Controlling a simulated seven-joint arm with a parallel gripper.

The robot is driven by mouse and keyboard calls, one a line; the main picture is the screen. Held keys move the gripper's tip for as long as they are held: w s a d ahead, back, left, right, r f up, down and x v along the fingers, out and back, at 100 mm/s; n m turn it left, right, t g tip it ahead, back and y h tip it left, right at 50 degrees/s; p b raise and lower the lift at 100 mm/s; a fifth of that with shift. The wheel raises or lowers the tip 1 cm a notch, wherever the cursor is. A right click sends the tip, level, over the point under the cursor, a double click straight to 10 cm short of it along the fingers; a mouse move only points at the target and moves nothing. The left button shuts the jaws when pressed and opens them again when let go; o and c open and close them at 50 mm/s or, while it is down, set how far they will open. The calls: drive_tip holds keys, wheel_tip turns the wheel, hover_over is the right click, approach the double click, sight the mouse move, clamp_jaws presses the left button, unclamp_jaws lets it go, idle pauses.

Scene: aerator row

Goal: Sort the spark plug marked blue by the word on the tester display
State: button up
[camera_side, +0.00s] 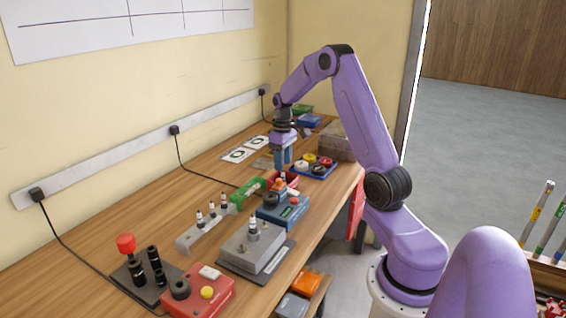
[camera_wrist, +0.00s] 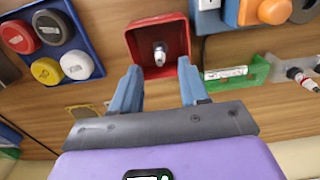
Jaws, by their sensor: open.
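My gripper (camera_side: 282,166) is open above the red tray (camera_side: 292,179) in the side view. In the wrist view, its two blue fingers (camera_wrist: 159,68) are apart with nothing between them. The red tray (camera_wrist: 181,27) lies just beyond the fingertips, with a spark plug (camera_wrist: 160,55) inside, seen nearly end-on. I cannot make out a blue mark on it.
Several plugs stand in a grey rack (camera_side: 187,243), and one stands on a metal block (camera_side: 240,250). A red button box (camera_side: 208,299) sits at the front.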

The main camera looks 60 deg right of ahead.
wheel_tip(320, 180, up, 6)
idle(0.5)
drive_tip(key=shift+r, duration=0.1)
drive_tip(key=s+a+r+n, duration=0.1)
drive_tip(key=s+a+n, duration=0.25)
drive_tip(key=a, duration=1.05)
drive_tip(key=s+a+r+n, duration=0.2)
drive_tip(key=s+a+n, duration=0.15)
drive_tip(key=a, duration=1.05)
drive_tip(key=s+a+f+n, duration=0.1)
drive_tip(key=s+a+n, duration=0.1)
drive_tip(key=s, duration=0.9)
drive_tip(key=s+a+f+n, duration=0.1)
drive_tip(key=s+a+n, duration=0.2)
drive_tip(key=s, duration=0.8)
drive_tip(key=shift+a+n, duration=0.3)
drive_tip(key=shift+a, duration=0.65)
